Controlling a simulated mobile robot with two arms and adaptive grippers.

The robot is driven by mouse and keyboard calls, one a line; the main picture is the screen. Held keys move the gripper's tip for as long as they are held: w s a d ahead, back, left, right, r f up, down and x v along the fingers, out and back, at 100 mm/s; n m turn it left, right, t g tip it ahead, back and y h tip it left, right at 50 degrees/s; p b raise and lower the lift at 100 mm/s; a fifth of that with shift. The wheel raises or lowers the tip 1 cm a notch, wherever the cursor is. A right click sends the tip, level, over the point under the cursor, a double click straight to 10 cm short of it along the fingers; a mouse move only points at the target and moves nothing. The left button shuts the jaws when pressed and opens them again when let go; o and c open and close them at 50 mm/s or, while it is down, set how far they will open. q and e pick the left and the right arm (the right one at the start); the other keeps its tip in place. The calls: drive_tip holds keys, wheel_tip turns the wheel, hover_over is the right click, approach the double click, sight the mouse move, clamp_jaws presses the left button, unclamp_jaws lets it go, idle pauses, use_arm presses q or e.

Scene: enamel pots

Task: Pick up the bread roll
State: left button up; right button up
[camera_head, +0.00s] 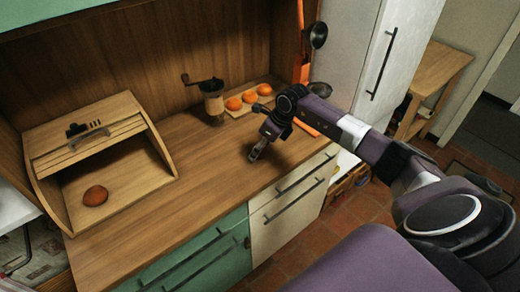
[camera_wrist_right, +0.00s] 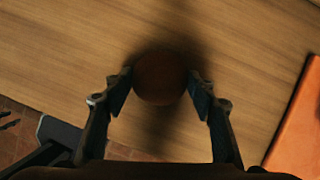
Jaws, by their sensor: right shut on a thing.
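My right gripper (camera_head: 256,152) is low over the wooden counter in the head view. In the right wrist view, its two fingers (camera_wrist_right: 160,88) are shut on a round, dark brown bread roll (camera_wrist_right: 160,78), one on each side. In the head view I cannot make out this roll at the fingers. Another bread roll (camera_head: 95,195) lies inside the open wooden bread box at the left. My left gripper is not in view.
The bread box (camera_head: 150,175) stands at the counter's left end. The counter (camera_head: 190,170) between bread box and gripper is clear.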

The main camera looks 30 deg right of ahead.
wheel_tip(320, 180, up, 20)
drive_tip(key=b, duration=0.4)
